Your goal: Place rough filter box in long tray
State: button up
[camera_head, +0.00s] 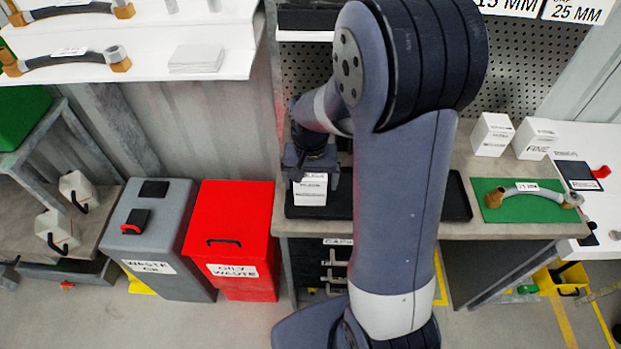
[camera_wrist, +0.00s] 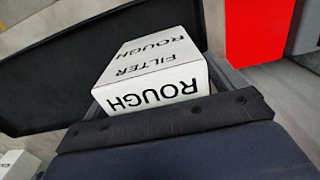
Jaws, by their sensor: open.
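The rough filter box (camera_head: 311,190) is white with black print and stands at the left end of the long black tray (camera_head: 457,198). In the wrist view the box (camera_wrist: 150,70) shows "ROUGH" and "FILTER" lettering, with the dark tray (camera_wrist: 45,75) behind and left of it. My gripper (camera_head: 313,166) is open at the upper part of the box, with its jaws around it. Whether either jaw touches the box cannot be told. My arm hides the middle of the tray.
A white box marked FINE (camera_head: 534,139) and another white box (camera_head: 492,134) stand on the bench to the right. A green mat (camera_head: 500,212) there holds a hose. A red oily waste bin (camera_head: 233,235) and a grey waste bin (camera_head: 150,230) stand left of the bench.

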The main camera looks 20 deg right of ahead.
notch_tip(320, 180, up, 12)
jog(key=shift+r, duration=0.2)
dwell(0.4)
